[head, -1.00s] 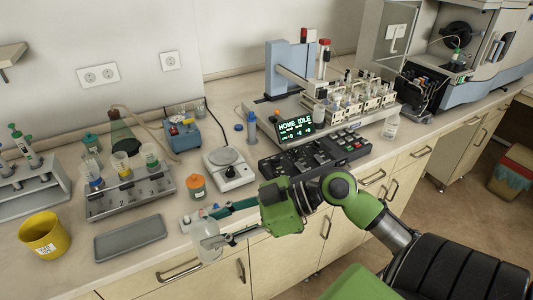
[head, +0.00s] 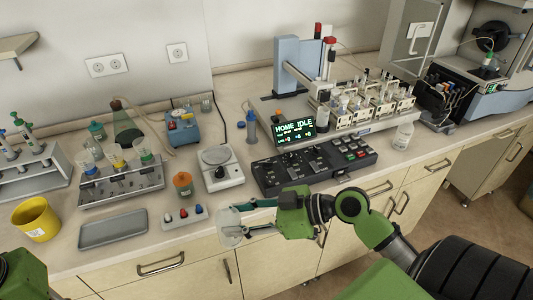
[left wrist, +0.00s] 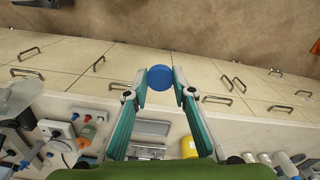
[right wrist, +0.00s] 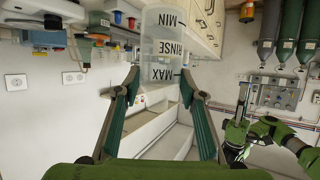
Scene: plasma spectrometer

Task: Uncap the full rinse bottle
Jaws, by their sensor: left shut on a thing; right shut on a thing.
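The translucent rinse bottle (head: 228,226) is held by my right gripper (head: 242,217) in front of the bench edge in the head view. In the right wrist view the bottle (right wrist: 162,45) shows MIN, RINSE and MAX marks, between the fingertips (right wrist: 158,84). Its mouth is not clear. My left gripper (left wrist: 160,84) is shut on a round blue cap (left wrist: 160,77) in the left wrist view, apart from any bottle. In the head view only a green part of my left arm shows at the lower left; its fingers are outside the frame.
Another translucent bottle (head: 403,135) stands on the bench beside the autosampler. A button box (head: 185,217), an orange-capped jar (head: 183,184), a grey tray (head: 113,230) and a yellow cup (head: 37,219) stand near the front edge. The space before the drawers is free.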

